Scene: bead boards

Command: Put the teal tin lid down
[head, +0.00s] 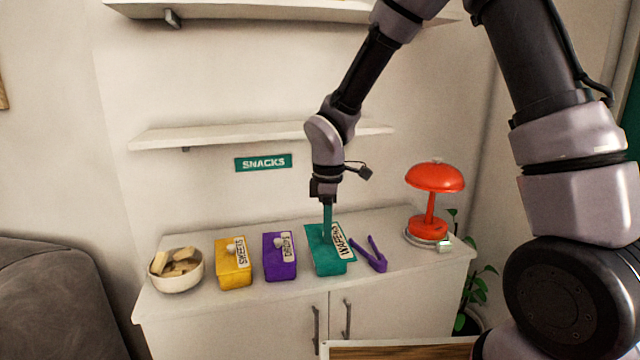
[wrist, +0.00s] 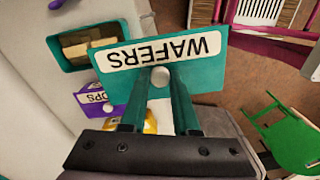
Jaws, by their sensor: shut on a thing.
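The teal tin lid (head: 318,252) with its WAFERS label is in my gripper (head: 327,230). In the wrist view, the lid (wrist: 205,78) fills the middle, and my fingers (wrist: 160,84) are shut on its pale round knob. The open teal tin (wrist: 75,64) shows past the lid at upper left, with pale wafers inside. So the lid is off the tin and shifted from its opening. In the head view the lid hides most of the tin; the gap beneath the lid cannot be judged.
A purple tin (head: 279,266), a yellow tin (head: 233,272) and a bowl of wafers (head: 177,283) stand left on the white cabinet (head: 210,310). Purple tongs (head: 371,258) lie just right, then a red lamp (head: 430,228). A shelf (head: 230,135) hangs above.

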